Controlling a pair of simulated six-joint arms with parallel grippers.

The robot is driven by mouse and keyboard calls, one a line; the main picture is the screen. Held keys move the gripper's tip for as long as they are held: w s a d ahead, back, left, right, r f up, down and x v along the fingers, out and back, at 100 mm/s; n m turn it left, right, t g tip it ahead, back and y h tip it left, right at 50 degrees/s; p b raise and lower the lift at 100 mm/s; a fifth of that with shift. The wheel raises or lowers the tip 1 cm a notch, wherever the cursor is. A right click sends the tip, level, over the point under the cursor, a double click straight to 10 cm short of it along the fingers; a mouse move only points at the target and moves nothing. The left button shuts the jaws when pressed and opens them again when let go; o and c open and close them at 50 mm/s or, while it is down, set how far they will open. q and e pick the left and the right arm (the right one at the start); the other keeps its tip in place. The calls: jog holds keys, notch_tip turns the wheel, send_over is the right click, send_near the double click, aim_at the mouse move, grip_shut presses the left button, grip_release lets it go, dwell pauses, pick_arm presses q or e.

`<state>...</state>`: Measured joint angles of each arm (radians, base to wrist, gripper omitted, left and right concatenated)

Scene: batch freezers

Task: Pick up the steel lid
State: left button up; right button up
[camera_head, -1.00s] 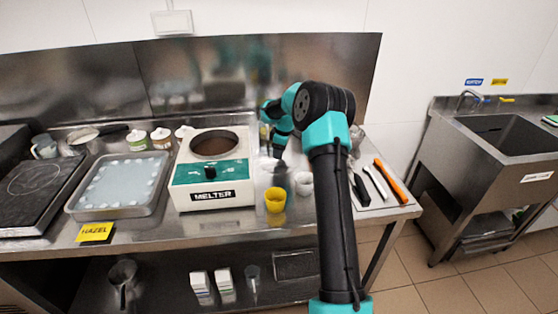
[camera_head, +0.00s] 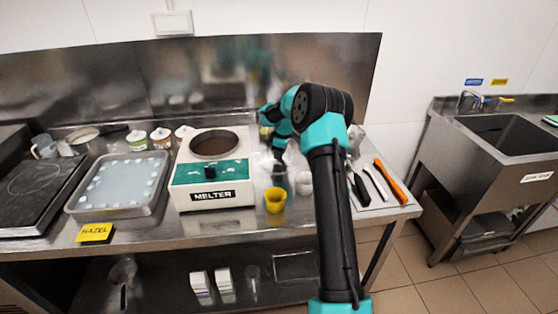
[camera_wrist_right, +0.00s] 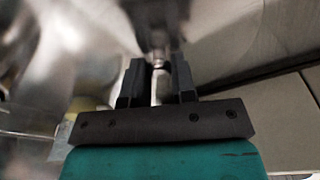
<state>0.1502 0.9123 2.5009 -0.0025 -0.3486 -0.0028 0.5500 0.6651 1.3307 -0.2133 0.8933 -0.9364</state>
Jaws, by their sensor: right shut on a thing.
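My right gripper (camera_head: 278,155) is over the steel table, just right of the melter, with my arm partly in front of it. In the right wrist view my right gripper (camera_wrist_right: 158,68) has its two dark fingers closed on a small shiny knob. The knob seems to belong to the steel lid (camera_wrist_right: 150,22), a blurred shiny metal surface beyond the fingertips. In the head view the lid is hard to tell from the shiny table and the gripper. My left gripper is not in view.
The white melter (camera_head: 212,172) with a round open top stands left of the gripper. A yellow cup (camera_head: 275,200) is in front. Tools with black and orange handles (camera_head: 390,182) lie at right. A tray (camera_head: 118,208) and small jars are further left.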

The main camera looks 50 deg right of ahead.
grip_shut()
jog(key=shift+r, duration=0.1)
notch_tip(320, 180, up, 10)
dwell(0.5)
dwell(0.4)
